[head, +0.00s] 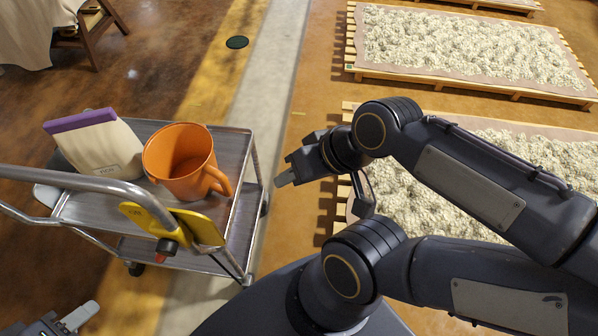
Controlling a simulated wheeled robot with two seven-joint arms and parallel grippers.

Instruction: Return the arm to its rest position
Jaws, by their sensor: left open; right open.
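My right arm reaches in from the right. Its gripper (292,168) is open and empty, just right of the metal cart (235,165) and above the floor. It looks apart from the cart, though the exact gap is hard to judge. My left gripper (72,319) shows only in part at the bottom left corner, below the cart. It is open, and nothing shows between the fingers; the rest of the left arm is out of the picture.
An orange jug (182,155) and a white bag with a purple top (100,145) stand on the cart. Pallets (460,50) with pale, lumpy material lie at the right. A strip of floor (310,80) is clear.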

